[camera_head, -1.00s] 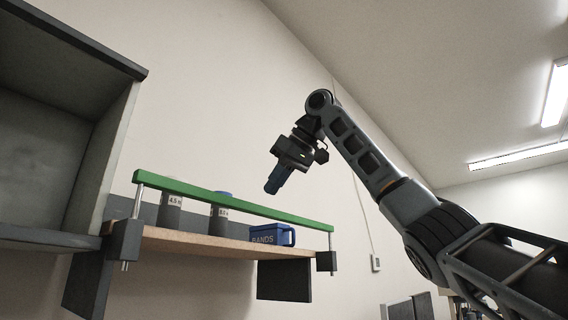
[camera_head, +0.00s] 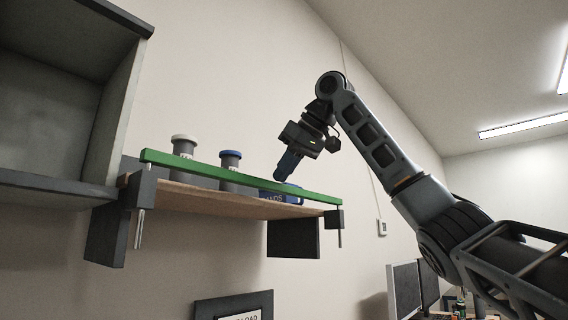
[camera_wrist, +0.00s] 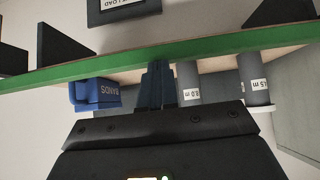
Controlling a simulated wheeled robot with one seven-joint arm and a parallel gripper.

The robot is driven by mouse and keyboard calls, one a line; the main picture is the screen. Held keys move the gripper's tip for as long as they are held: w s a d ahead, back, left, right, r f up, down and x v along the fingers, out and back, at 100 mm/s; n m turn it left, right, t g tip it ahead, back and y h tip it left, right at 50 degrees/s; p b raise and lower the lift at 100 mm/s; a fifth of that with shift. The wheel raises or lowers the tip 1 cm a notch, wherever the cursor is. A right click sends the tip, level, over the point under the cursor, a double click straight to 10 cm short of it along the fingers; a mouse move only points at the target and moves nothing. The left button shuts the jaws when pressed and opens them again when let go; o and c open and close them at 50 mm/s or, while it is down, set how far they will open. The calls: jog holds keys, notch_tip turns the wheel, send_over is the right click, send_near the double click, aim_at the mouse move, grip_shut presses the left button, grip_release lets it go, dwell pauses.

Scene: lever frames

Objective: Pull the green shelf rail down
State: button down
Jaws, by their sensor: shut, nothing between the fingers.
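The green rail (camera_head: 225,174) runs along the front of the wooden shelf (camera_head: 190,199), carried on thin metal rods at both ends. It sits low, close above the shelf board, and the rods stick out below the dark end blocks. My gripper (camera_head: 279,180) is shut and empty, pointing down onto the rail right of its middle. In the wrist view the blue fingers (camera_wrist: 157,64) reach the edge of the green rail (camera_wrist: 110,66) and appear to touch it; exact contact is hard to tell.
Behind the rail stand a white-lidded jar (camera_head: 184,146), a blue-lidded jar (camera_head: 230,160) and a blue BANDS box (camera_head: 284,197), partly hidden by my gripper. A grey open cabinet (camera_head: 60,110) is at left. A framed sign (camera_head: 234,306) hangs below; monitors (camera_head: 405,288) stand lower right.

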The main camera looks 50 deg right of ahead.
aim_at(284, 186)
jog(key=shift+f+b, duration=0.6)
jog(key=shift+f, duration=1.35)
